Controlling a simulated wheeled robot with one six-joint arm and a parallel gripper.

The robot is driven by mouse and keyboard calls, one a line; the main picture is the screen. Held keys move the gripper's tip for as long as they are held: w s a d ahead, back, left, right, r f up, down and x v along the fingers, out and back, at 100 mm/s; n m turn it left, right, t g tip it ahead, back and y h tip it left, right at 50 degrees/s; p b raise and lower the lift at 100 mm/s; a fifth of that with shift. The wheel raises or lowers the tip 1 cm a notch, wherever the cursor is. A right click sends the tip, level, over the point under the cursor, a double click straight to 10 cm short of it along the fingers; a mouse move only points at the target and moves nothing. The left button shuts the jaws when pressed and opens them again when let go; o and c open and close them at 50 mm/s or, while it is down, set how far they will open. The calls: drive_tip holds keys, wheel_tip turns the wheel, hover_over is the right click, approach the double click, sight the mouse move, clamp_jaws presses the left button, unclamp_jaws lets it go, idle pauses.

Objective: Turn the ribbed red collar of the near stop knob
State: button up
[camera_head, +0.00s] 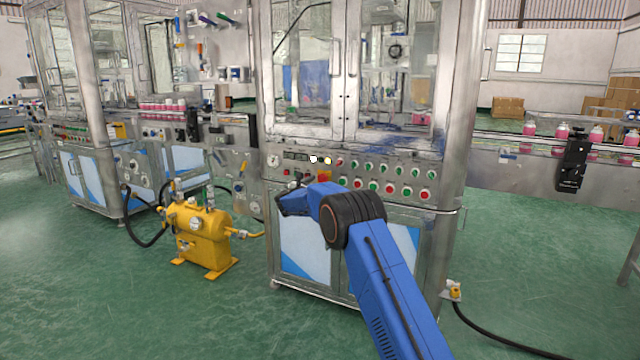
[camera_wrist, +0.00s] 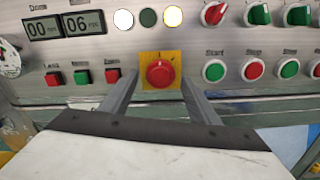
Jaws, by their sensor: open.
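The stop knob (camera_wrist: 160,73) is a round red knob on a square yellow plate (camera_wrist: 146,82) on the panel, at the middle of the wrist view. The ribs of its collar are too small to make out. The yellow-orange plate also shows in the head view (camera_head: 324,175), just above my arm. My gripper (camera_wrist: 158,84) is open, with one grey finger on each side of the knob's plate, left and right. Nothing is between the fingers except the view of the knob. Whether the fingertips reach the knob's depth cannot be told.
Green and red buttons (camera_wrist: 253,69) lie close right of the knob, and small square buttons (camera_wrist: 82,77) to the left. Selector switches (camera_wrist: 259,15) and lamps (camera_wrist: 173,16) sit above. A yellow tank (camera_head: 203,238) stands on the floor to the left. Open green floor lies right.

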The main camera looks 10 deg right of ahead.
drive_tip(key=shift+w+d, duration=0.35)
drive_tip(key=shift+w, duration=0.15)
drive_tip(key=c, duration=1)
drive_tip(key=shift+c, duration=0.2)
